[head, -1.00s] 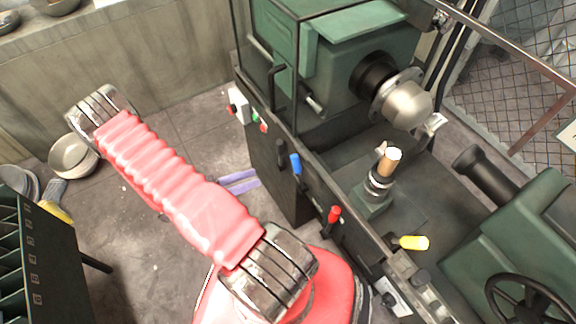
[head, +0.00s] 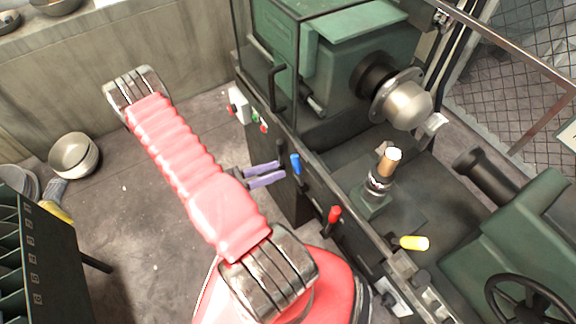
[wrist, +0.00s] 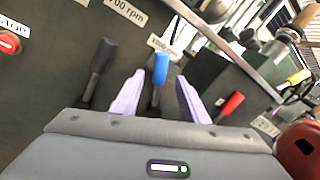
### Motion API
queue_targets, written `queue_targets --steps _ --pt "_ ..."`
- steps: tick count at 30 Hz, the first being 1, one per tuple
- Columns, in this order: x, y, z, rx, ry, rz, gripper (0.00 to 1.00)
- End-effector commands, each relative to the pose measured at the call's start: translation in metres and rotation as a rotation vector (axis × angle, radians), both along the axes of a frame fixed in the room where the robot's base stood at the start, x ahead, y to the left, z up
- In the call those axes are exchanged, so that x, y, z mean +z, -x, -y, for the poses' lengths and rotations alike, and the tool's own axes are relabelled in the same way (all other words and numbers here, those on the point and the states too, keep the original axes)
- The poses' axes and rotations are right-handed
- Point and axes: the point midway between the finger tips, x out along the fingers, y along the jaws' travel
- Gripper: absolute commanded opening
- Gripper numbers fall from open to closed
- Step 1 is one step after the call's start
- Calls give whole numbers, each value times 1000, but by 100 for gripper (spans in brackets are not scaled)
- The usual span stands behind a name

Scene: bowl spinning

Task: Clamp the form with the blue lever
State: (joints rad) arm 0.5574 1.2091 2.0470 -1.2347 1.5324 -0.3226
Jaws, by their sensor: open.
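The blue lever (head: 296,164) stands on the front of the green lathe, between a black lever and a red lever. My gripper (head: 270,175) has two purple fingers that point at the lathe front just left of the blue lever in the head view. In the wrist view the blue lever (wrist: 160,70) appears between the open fingers of my gripper (wrist: 158,95), with space on both sides. The metal form (head: 406,104) is a rounded dome on the lathe's spindle; its far side is hidden.
The black lever (wrist: 102,60) is close left of my fingers, the red lever (wrist: 233,104) close right. A yellow-handled lever (head: 413,243) lies farther right. A red stop button (wrist: 10,44) is at far left. Bowls (head: 74,155) stand on the floor at left.

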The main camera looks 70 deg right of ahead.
Motion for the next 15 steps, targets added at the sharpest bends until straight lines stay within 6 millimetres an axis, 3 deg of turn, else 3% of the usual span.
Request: queue_targets --steps 15 --pt "0 41 32 -3 1 -1 40"
